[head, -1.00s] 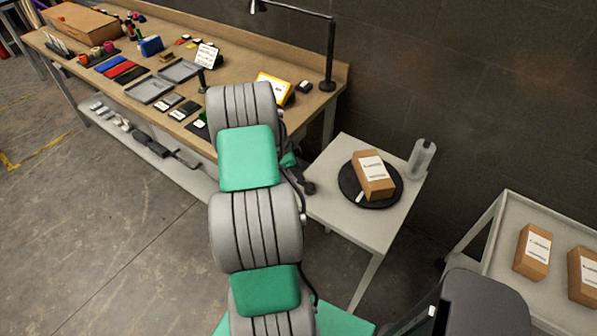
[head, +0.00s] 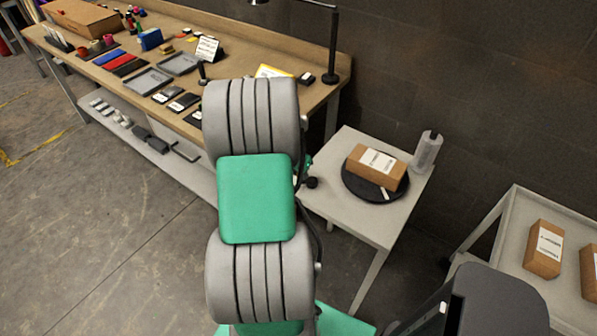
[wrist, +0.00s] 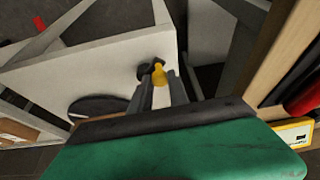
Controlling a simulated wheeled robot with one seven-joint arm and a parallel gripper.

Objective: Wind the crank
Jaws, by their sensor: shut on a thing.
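The crank's yellow handle (wrist: 159,74) sits on a black hub (wrist: 148,69) at the side of a small pale table. My gripper (wrist: 157,84) is shut on this handle in the wrist view. In the head view my arm hides the gripper and the handle; a black round part (head: 312,182) shows at the table's left edge. A black turntable (head: 355,190) lies on the table, carrying a brown box (head: 365,154) with a white label. The box lies with its long side nearly left to right. A white marker strip (head: 385,193) lies near the turntable's front edge.
A long workbench (head: 235,55) with trays and tools runs along the left and back. A pale cart (head: 510,240) with brown boxes stands at the right. Bare floor lies at the left.

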